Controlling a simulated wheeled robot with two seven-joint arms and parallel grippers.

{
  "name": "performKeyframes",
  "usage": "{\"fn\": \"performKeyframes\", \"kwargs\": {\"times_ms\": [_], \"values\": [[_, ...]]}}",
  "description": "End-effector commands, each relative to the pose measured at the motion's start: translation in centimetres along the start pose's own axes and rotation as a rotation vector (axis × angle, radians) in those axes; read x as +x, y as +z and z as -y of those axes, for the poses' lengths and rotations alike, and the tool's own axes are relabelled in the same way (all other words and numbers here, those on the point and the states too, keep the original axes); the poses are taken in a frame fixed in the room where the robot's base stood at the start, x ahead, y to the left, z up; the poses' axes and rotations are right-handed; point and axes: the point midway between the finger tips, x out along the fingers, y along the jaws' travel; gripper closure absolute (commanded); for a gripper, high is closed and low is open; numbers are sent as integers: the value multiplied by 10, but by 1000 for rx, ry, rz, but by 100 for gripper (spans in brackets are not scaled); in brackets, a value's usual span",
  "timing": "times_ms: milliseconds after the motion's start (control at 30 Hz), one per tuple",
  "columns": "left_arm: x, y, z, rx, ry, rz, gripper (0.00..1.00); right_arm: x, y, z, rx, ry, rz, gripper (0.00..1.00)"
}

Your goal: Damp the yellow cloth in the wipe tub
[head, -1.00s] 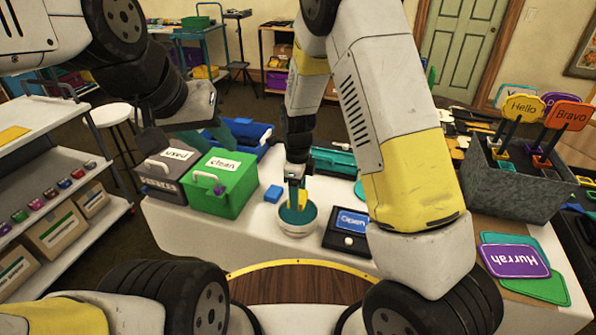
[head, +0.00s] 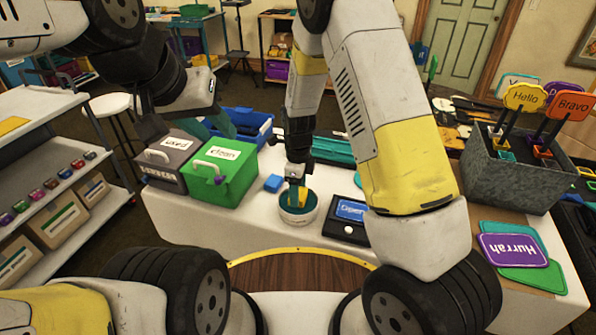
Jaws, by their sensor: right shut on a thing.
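The wipe tub (head: 298,218) is a small round pale tub with teal inside, standing on the white table. My right gripper (head: 297,196) points down into the tub's opening from above. It is shut on the yellow cloth (head: 303,196), of which only a small patch shows beside the teal fingers. The fingertips and the cloth's lower part are hard to make out, so I cannot tell how deep the cloth is.
Signs (head: 513,250) lie at the right.

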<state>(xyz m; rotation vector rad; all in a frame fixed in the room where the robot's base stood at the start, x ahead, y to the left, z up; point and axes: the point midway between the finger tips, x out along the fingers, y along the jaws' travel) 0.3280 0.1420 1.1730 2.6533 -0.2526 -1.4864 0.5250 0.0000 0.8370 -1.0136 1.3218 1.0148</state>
Motion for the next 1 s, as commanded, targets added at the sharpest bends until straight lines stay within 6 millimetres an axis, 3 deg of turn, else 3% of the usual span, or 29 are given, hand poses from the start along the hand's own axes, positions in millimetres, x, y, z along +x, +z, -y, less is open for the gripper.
{"fn": "performKeyframes", "kwargs": {"times_ms": [1000], "values": [[0,0,0,0,0,0,64,10,0,0,0,1,0,71]]}}
